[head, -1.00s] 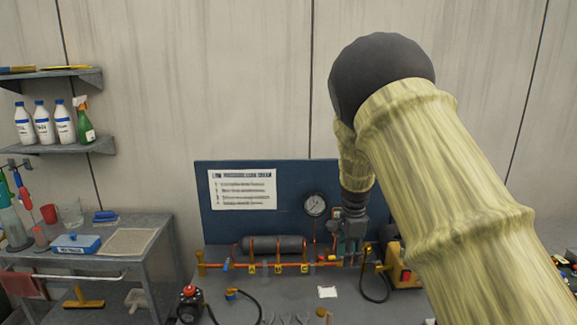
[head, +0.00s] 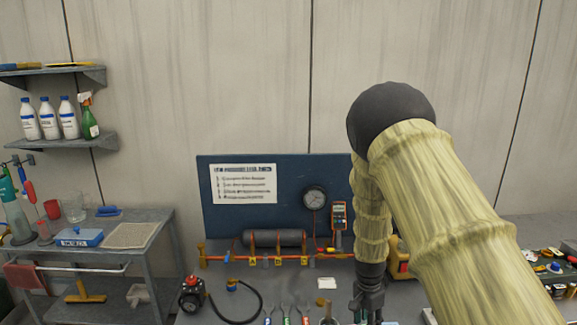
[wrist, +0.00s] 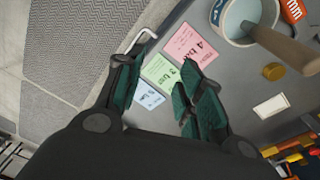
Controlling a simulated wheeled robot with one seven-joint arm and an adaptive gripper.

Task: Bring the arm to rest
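My arm, in a pale ribbed sleeve with a dark rounded elbow, fills the right of the head view. My gripper (head: 368,308) points down over the grey bench (head: 250,285), near the bottom of that view, its tips hard to make out. In the wrist view my gripper (wrist: 164,62) has two green-padded fingers spread apart, with nothing held between them. Pink (wrist: 193,43), green (wrist: 159,70) and blue (wrist: 149,96) notes show on the bench beyond and between the fingers.
A blue backboard (head: 225,218) with a gauge (head: 315,197) and an orange meter (head: 339,216) stands behind the bench. A pot (wrist: 245,18) with a wooden-handled tool is right of the fingers. A side table (head: 150,215) and shelves (head: 75,142) are at left.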

